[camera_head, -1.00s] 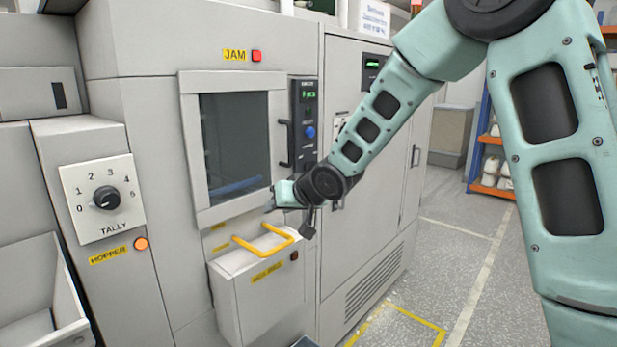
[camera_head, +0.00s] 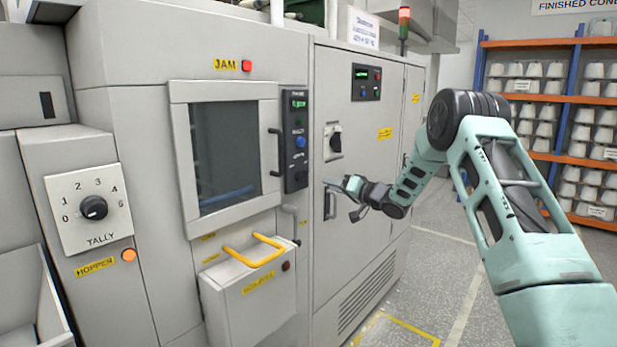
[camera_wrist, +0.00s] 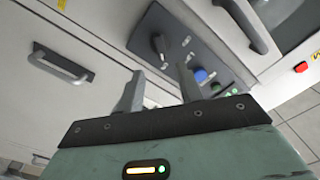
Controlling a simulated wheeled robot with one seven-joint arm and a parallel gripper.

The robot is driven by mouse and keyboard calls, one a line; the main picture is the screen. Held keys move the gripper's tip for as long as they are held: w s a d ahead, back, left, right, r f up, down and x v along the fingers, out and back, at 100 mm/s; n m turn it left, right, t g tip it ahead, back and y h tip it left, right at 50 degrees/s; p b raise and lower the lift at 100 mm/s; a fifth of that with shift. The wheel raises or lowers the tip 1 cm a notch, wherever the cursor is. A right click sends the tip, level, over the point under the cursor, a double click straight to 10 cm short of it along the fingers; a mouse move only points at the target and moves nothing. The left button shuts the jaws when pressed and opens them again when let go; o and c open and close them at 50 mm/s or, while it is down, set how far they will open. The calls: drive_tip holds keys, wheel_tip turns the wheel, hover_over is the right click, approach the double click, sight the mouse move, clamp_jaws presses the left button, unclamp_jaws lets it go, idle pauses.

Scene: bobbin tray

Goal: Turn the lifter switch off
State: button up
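The narrow dark control panel (camera_head: 296,143) stands right of the machine's window, with a green display and a blue button (camera_head: 300,142). In the wrist view a black switch knob (camera_wrist: 158,47) sits on a dark panel, with the blue button (camera_wrist: 200,76) and green lights beyond it. The labels are too small to read, so I cannot tell which is the lifter switch. My gripper (camera_head: 343,198) is open and empty before the cabinet, below and right of the panel. Its fingers (camera_wrist: 159,90) show apart in the wrist view.
The window door's handle (camera_head: 275,152) is beside the panel. A yellow handle (camera_head: 255,251) juts from the box below. A cabinet door handle (camera_head: 330,204) is near my gripper. A TALLY dial (camera_head: 93,207) is at left. The floor at right is open, before shelves (camera_head: 560,98).

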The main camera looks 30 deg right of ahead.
sight(307, 178)
drive_tip(key=p+x, duration=0.2)
drive_tip(key=x, duration=0.8)
drive_tip(key=shift+w+a+f+p, duration=0.1)
drive_tip(key=shift+w+p, duration=0.15)
drive_tip(key=shift+p, duration=0.05)
clamp_jaws()
